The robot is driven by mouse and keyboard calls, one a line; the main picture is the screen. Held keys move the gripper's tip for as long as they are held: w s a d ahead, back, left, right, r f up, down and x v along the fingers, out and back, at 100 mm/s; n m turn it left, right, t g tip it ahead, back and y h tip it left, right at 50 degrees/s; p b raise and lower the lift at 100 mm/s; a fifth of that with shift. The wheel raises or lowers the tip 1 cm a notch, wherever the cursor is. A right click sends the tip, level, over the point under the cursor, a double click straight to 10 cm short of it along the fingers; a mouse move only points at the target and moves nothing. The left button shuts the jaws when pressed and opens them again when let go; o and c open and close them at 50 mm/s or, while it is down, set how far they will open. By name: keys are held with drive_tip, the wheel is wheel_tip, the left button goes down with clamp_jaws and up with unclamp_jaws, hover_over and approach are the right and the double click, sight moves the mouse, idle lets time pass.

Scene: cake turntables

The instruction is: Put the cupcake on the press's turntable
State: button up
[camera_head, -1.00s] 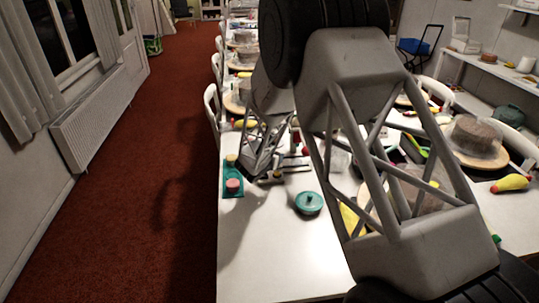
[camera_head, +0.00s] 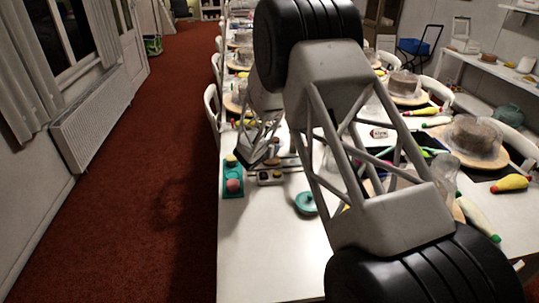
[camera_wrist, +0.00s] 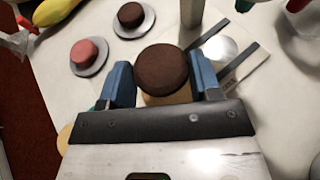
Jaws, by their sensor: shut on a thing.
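The cupcake (camera_wrist: 163,66) has a round dark brown top and a tan base. In the wrist view it sits between the two blue fingers of my gripper (camera_wrist: 161,78), which is shut on it. In the head view the end of my arm hangs over the near left part of the white table, and the cupcake cannot be made out there. I cannot tell the press or its turntable for certain in either view. A pink round piece (camera_wrist: 86,50) and another brown one (camera_wrist: 131,14) rest on grey discs ahead of my gripper, to its left in the wrist view.
A teal tray (camera_head: 233,173) holds small round pieces at the table's left edge. A teal lidded dish (camera_head: 306,203) stands right of it. Cakes under clear covers, bottles and tools crowd the right side. The near left table top (camera_head: 270,250) is clear.

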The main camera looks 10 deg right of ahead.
drive_tip(key=shift+f, duration=0.1)
drive_tip(key=shift+f, duration=1.65)
drive_tip(key=shift+f, duration=0.15)
drive_tip(key=o, duration=0.9)
drive_tip(key=shift+s+r, duration=0.1)
drive_tip(key=shift+r, duration=0.1)
drive_tip(key=shift+v, duration=5.95)
drive_tip(key=shift+d+r, duration=0.1)
